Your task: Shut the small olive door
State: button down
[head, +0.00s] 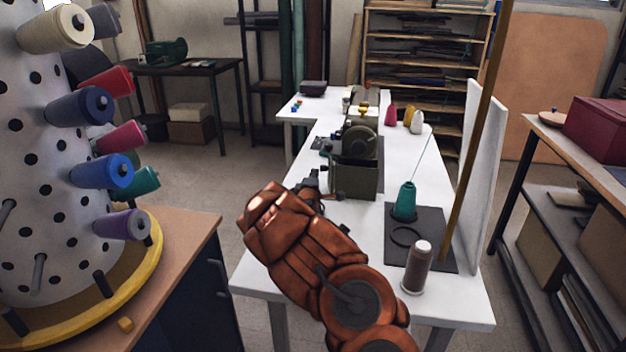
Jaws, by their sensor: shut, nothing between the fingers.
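A small olive machine (354,178) with a round wheel on top stands on the white table, near the middle of the head view. Its olive box-like lower part faces me. I cannot clearly pick out the small door on it or tell how far it stands open. My copper-coloured arm reaches in from the bottom. My dark gripper (312,188) is at its far end, just left of the machine's lower part. It is shut and empty, partly hidden by the arm. I cannot tell whether it touches the machine.
A teal thread cone (405,200) stands on a dark mat (432,222), with a brown spool (417,268) in front. A slanted wooden pole (476,130) and a white panel (484,170) stand right. A spool-covered drum (50,160) fills the left.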

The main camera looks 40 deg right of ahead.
jog(key=shift+x, duration=1.1)
jog(key=shift+f, duration=0.15)
jog(key=b, duration=0.2)
jog(key=shift+w+d+b, duration=0.1)
jog(key=shift+d+b, duration=0.2)
jog(key=shift+w+d+b, duration=0.1)
jog(key=shift+d+b, duration=0.45)
jog(key=shift+d, duration=0.25)
jog(key=shift+a, duration=0.1)
